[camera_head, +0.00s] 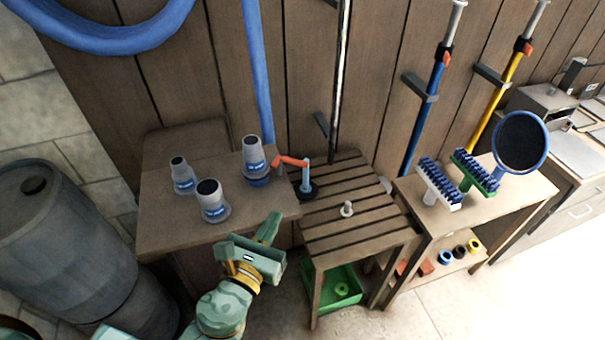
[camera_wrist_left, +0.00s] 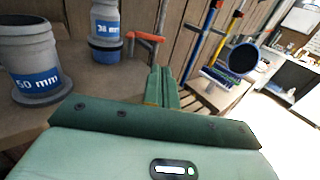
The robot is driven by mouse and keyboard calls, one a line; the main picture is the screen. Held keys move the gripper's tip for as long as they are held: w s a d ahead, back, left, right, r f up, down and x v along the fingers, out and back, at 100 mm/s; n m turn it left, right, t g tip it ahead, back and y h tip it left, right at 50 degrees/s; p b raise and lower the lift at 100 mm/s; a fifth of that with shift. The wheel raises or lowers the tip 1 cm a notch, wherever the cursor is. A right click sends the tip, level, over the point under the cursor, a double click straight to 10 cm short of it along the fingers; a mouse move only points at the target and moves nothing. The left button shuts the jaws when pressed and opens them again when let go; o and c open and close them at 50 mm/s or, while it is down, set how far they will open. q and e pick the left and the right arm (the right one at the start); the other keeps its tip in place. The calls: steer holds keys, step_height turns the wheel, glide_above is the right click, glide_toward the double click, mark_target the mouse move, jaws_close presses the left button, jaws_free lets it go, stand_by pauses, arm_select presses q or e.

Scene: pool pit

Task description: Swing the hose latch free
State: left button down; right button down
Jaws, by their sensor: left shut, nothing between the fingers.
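The hose latch (camera_head: 291,161) has an orange-red lever on a light blue upright post with a dark round base. It stands at the left back edge of the slatted table, and its lever points left toward a blue-labelled hose fitting (camera_head: 255,160). The latch also shows in the left wrist view (camera_wrist_left: 147,38), beyond the fingers. My left gripper (camera_head: 271,227) is shut and empty, in front of the wooden table's right corner, apart from the latch. Its closed fingers (camera_wrist_left: 161,84) show in the left wrist view. My right gripper is not in view.
Two more grey fittings (camera_head: 213,203) (camera_head: 183,176) stand on the wooden table (camera_head: 160,232). The slatted table (camera_head: 335,225) bears a small pale peg (camera_head: 347,209). A green crate (camera_head: 338,288) is below. Brushes (camera_head: 438,183) lie on the right-hand table. A dark barrel (camera_head: 65,250) stands left.

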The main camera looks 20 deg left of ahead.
mark_target(303, 165)
arm_select(q)
steer(key=w, duration=0.4)
steer(key=w+p, duration=0.1)
steer(key=w, duration=0.3)
steer(key=w+d+p, duration=0.1)
steer(key=w, duration=0.4)
steer(key=shift+w, duration=0.4)
steer(key=shift+w+d, duration=0.2)
steer(key=shift+w, duration=0.5)
steer(key=shift+r, duration=0.25)
steer(key=shift+s, duration=0.1)
